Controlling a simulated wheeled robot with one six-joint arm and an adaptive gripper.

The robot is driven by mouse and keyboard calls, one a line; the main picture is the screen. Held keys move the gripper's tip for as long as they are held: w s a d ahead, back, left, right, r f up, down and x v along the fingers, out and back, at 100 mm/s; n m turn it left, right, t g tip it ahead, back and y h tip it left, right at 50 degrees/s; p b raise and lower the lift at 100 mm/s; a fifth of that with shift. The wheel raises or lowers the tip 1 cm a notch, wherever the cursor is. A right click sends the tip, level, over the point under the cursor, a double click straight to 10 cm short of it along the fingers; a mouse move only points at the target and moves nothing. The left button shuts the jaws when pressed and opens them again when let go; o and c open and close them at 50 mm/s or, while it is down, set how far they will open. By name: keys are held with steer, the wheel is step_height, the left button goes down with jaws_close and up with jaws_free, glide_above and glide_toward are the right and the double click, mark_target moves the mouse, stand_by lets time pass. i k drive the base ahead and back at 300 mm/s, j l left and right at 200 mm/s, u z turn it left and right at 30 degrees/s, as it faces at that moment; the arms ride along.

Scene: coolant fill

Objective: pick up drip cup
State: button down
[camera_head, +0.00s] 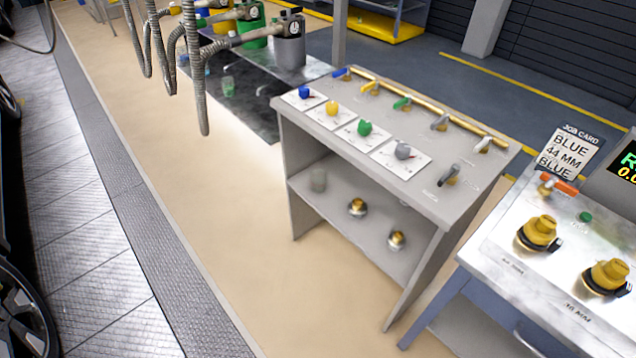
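My gripper is not in view.
Coloured caps and a valve row line the bench top. Hoses (197,85) hang at upper left. A second table (500,240) stands right. Tan floor (200,210) is clear.

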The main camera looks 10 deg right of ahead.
mark_target(318, 177)
steer(key=i+j+z, duration=0.15)
steer(key=i+j, duration=0.15)
steer(key=i+j+z, duration=0.1)
steer(key=i+j, duration=0.2)
steer(key=i+j+z, duration=0.15)
steer(key=i+j, duration=0.15)
steer(key=i+j+z, duration=0.15)
steer(key=i+j, duration=0.15)
steer(key=j, duration=0.15)
steer(key=i+j+z, duration=0.1)
steer(key=i+j, duration=0.15)
steer(key=j, duration=0.15)
steer(key=i+j+z, duration=0.15)
steer(key=j, duration=0.3)
steer(key=i, duration=0.05)
